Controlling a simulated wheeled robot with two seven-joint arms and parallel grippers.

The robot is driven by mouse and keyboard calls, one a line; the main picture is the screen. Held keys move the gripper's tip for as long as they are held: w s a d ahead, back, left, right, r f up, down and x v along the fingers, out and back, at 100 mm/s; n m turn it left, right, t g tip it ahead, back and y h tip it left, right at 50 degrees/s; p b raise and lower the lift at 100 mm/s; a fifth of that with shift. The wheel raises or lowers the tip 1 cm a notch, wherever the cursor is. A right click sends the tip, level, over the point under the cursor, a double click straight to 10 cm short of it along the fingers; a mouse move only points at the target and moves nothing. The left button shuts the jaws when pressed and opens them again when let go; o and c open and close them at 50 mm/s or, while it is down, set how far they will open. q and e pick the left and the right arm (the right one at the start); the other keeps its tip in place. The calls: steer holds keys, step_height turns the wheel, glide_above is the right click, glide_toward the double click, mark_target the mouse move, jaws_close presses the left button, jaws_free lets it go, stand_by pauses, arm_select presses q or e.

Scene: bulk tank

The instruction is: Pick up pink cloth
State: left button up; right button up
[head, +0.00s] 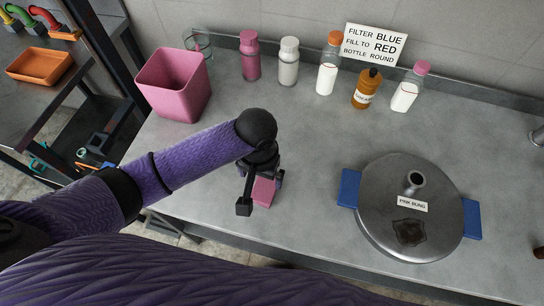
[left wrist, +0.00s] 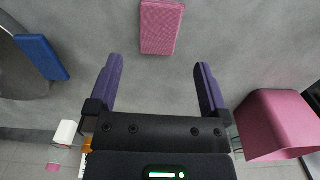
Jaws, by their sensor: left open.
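The pink cloth (head: 264,192) is a small folded block lying on the grey counter near its front edge. In the head view, my left gripper (head: 262,178) is over it and hides part of it. In the left wrist view, the cloth (left wrist: 161,27) lies beyond the fingertips, roughly centred between them. The left gripper (left wrist: 158,62) has its two purple fingers spread, with nothing between them. The cloth is apart from the fingers in that view. My right gripper does not show.
A pink bin (head: 174,85) stands at the back left. A round metal lid labelled "PINK BUNG" (head: 410,207), with blue side blocks, is to the right. Several bottles line the back wall under a sign (head: 374,45). The counter between is clear.

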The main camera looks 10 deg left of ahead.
mark_target(262, 191)
arm_select(q)
steer(key=f+b, duration=0.1)
steer(key=f, duration=0.2)
steer(key=f+b, duration=0.2)
steer(key=f, duration=0.1)
steer(key=f+b, duration=0.2)
steer(key=f, duration=0.2)
steer(key=shift+w, duration=0.3)
steer(key=c, duration=0.9)
step_height(262, 191, up, 9)
steer(key=p, duration=0.4)
steer(key=shift+r, duration=0.2)
steer(key=shift+c, duration=0.3)
steer(key=shift+r+p, duration=0.3)
steer(key=shift+r, duration=0.1)
